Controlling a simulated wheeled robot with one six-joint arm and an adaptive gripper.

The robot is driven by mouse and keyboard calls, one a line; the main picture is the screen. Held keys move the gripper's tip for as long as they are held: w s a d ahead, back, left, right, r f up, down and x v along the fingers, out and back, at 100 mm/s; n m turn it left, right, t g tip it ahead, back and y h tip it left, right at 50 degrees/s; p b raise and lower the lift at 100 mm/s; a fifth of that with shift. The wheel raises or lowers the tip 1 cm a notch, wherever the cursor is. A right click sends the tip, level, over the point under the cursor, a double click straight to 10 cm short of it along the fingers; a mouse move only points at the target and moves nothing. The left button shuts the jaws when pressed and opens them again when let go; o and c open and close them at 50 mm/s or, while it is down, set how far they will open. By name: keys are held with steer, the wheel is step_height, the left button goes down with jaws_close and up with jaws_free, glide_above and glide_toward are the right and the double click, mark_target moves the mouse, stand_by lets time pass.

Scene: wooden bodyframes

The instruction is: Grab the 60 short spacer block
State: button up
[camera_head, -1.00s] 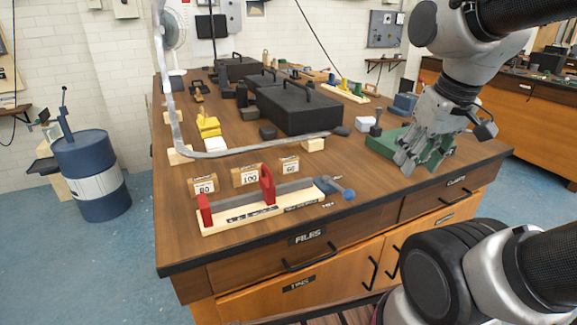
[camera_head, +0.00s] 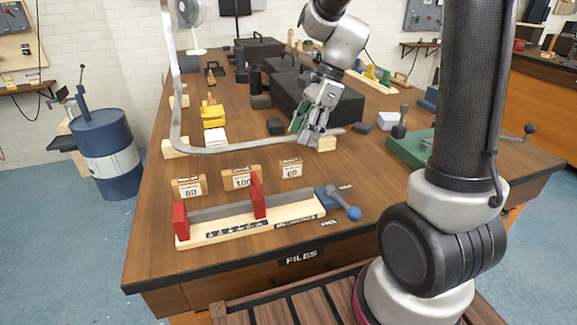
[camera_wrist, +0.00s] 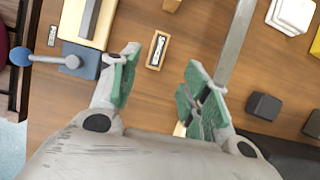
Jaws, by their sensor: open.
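The 60 short spacer block (camera_head: 291,169) is a small wooden block with a white "60" label, standing on the wooden bench at the right end of a row of labelled blocks. My gripper (camera_head: 309,138) is open and empty, pointing down above the bench, slightly behind and right of that block. In the wrist view the block (camera_wrist: 157,49) appears just ahead of the gap between the green-padded fingertips (camera_wrist: 160,70), not touching them. The 100 block (camera_head: 240,179) and 80 block (camera_head: 189,187) stand to its left.
A wooden-based fixture with red uprights (camera_head: 258,195) and a blue-knobbed lever lies in front of the blocks. A long grey bent bar (camera_head: 240,149) runs behind them, resting near a wooden support (camera_head: 326,144). Black cases (camera_head: 345,106) stand farther back.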

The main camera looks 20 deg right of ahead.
mark_target(291, 160)
steer(key=x, duration=0.8)
steer(key=shift+s+a+r, duration=0.15)
steer(key=shift+s+a, duration=0.05)
steer(key=shift+s, duration=0.05)
jaws_close()
